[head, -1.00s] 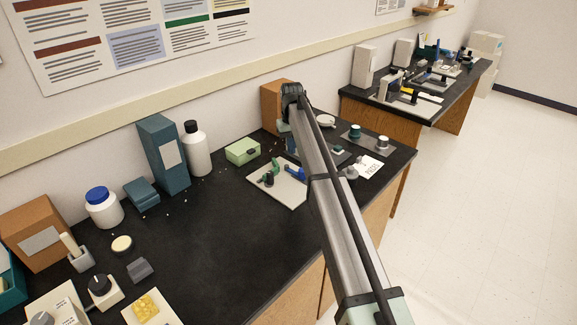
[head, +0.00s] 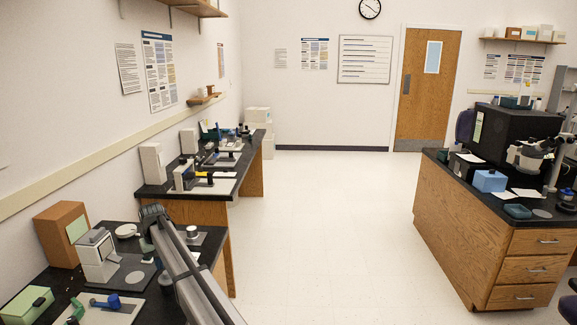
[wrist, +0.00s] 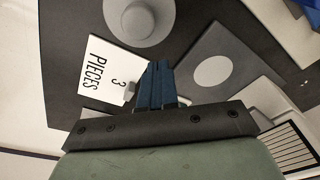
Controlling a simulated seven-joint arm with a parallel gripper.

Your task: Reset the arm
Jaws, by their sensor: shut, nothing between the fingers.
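My arm (head: 190,275) reaches in from the bottom of the head view over the near black bench. Its bent joint is near the bench's right part, and my gripper's fingertips are hidden behind it. In the wrist view my gripper (wrist: 156,72) shows dark blue fingers pressed together with nothing between them. They point over the bench top, between a white card reading "PIECES 3" (wrist: 108,72) and a grey plate with a pale disc (wrist: 212,71). I cannot tell how high the fingers are above the surface.
A white-grey device (head: 97,258), brown box (head: 62,232), green box (head: 27,305) and blue piece (head: 113,302) stand left of the arm. A lidded pot (head: 192,232) is just right of it. A second bench (head: 190,190) stands behind. The floor (head: 320,230) to the right is clear.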

